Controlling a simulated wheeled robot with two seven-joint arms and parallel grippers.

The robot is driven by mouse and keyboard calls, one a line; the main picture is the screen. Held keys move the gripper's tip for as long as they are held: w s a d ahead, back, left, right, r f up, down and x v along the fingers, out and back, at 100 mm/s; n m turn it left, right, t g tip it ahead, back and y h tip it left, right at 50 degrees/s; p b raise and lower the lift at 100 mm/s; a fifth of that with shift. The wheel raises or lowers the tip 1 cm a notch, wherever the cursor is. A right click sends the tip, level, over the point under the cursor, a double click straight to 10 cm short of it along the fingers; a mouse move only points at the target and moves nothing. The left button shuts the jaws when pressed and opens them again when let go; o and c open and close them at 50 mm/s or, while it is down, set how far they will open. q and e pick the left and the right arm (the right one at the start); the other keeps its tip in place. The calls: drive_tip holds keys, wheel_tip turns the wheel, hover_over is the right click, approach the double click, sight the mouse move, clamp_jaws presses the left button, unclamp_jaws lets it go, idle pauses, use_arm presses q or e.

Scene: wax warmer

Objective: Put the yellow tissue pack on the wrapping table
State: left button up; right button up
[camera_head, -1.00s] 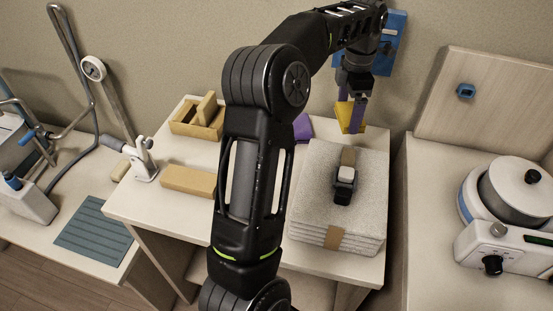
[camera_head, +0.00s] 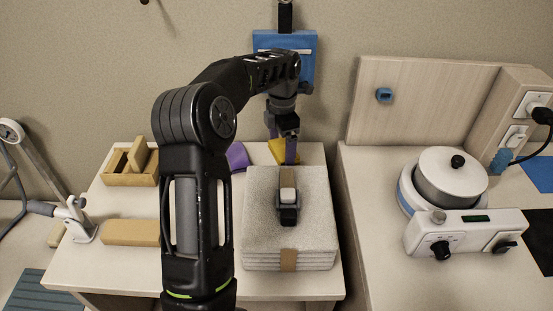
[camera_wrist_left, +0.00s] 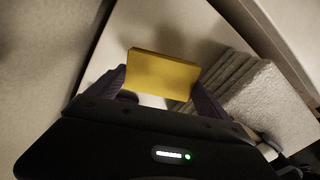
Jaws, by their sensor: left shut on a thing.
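The yellow tissue pack (camera_head: 276,149) is at the back of the middle table (camera_head: 120,272), which I take for the wrapping table. My left gripper (camera_head: 286,155) reaches down there with purple fingers and is shut on the pack. In the left wrist view the yellow pack (camera_wrist_left: 162,74) lies between the two fingers, with the pale tabletop behind it. The pack is behind the stack of grey sheets (camera_head: 262,225), which hides its lower edge. I cannot tell whether it touches the table. My right gripper is not in view.
A dark strapping device (camera_head: 288,214) sits on the sheets. A cardboard-coloured box (camera_head: 118,178), a tan block (camera_head: 130,232) and a purple item (camera_head: 237,157) are on the table. A white wax warmer (camera_head: 450,190) stands on the right counter. My left arm covers the table's middle.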

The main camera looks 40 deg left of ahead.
sight(282, 149)
use_arm(q)
drive_tip(key=shift+f, duration=0.45)
drive_tip(key=shift+f, duration=0.1)
drive_tip(key=shift+f+p, duration=0.35)
drive_tip(key=shift+f, duration=1.45)
drive_tip(key=shift+f, duration=0.2)
drive_tip(key=o, duration=1.1)
drive_tip(key=shift+r, duration=0.15)
wheel_tip(282, 149, up, 12)
drive_tip(key=shift+r, duration=0.1)
